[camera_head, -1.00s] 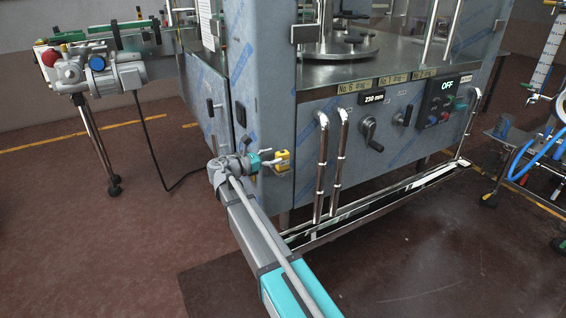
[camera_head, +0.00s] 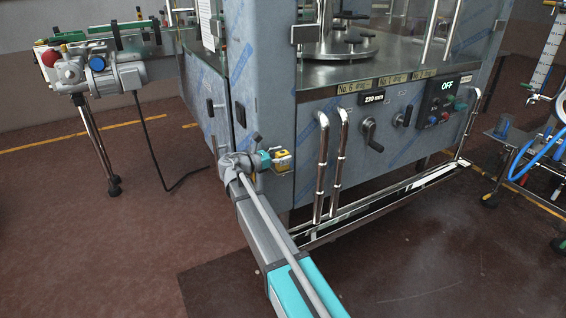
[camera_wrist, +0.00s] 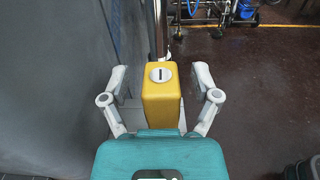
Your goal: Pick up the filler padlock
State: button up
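The yellow padlock (camera_head: 283,160) is at the lower front corner of the filler, at the end of my arm in the head view. In the wrist view the yellow padlock body (camera_wrist: 161,98), with a round slotted keyhole disc, sits between my two fingers. My gripper (camera_wrist: 161,82) is open around it, with a gap on both sides and neither finger touching it. In the head view my gripper (camera_head: 270,158) is small, and its fingers largely merge with the padlock. The shackle is hidden.
The filler (camera_head: 262,90) has a film-wrapped panel close on the left of the wrist view. Chrome pipes (camera_head: 321,165) stand just right of the padlock, above a long drip tray (camera_head: 390,196). A black cable (camera_head: 165,185) lies on the open floor to the left.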

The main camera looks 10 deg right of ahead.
grip_shut()
jog(key=shift+r, duration=0.1)
dwell(0.3)
jog(key=shift+r+p, duration=0.95)
jog(key=shift+p, duration=0.1)
jog(key=s+a+r+p, duration=0.3)
jog(key=s+r+p, duration=0.8)
jog(key=s, duration=0.2)
jog(key=shift+s, duration=0.35)
